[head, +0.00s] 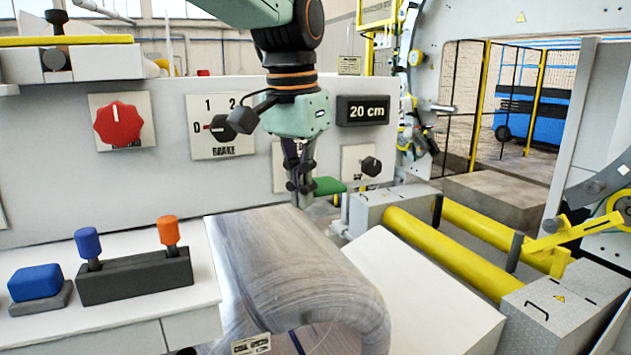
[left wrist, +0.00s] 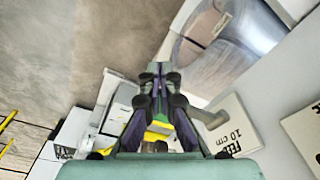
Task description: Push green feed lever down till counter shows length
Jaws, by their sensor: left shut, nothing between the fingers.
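The green feed lever (head: 329,186) sticks out from the white panel, just right of my gripper's fingertips in the head view. My left gripper (head: 302,190) points down in front of the panel, its fingers shut and empty. Its tips overlap the lever's left end; I cannot tell whether they touch. The counter (head: 363,110) reads "20 cm". My right gripper is not in view.
The panel carries a red knob (head: 118,124), a black BRAKE knob (head: 240,121) and another black knob (head: 371,166). Yellow rollers (head: 450,255) are at right, blue and orange levers (head: 135,275) at left.

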